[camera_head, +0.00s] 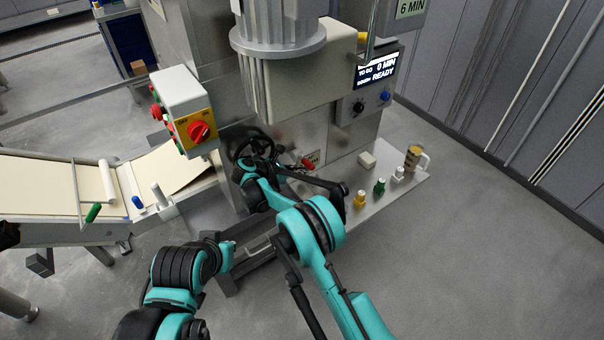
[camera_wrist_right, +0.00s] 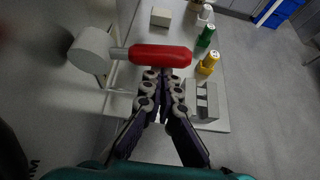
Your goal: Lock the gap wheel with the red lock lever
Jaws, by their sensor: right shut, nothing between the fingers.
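The red lock lever (camera_head: 308,164) sits on the machine's front, right of the dark gap wheel (camera_head: 252,146). In the right wrist view, the lever's red grip (camera_wrist_right: 160,56) lies crosswise just beyond my fingertips, on a metal rod from a round grey hub (camera_wrist_right: 91,50). My right gripper (camera_wrist_right: 165,73) is shut and empty. Its tips are at the near edge of the grip, touching or nearly so; I cannot tell which. In the head view, my right gripper (camera_head: 293,171) is small and partly hidden beside the lever. My left arm shows, but its gripper does not.
A metal shelf (camera_head: 376,200) holds yellow (camera_head: 360,199), green (camera_head: 379,186) and white (camera_head: 398,173) small bottles, a pale block (camera_head: 367,160) and a jug (camera_head: 413,158). A control box (camera_head: 186,108) with a red knob stands left of the wheel, above a dough conveyor (camera_head: 40,186). Floor at right is clear.

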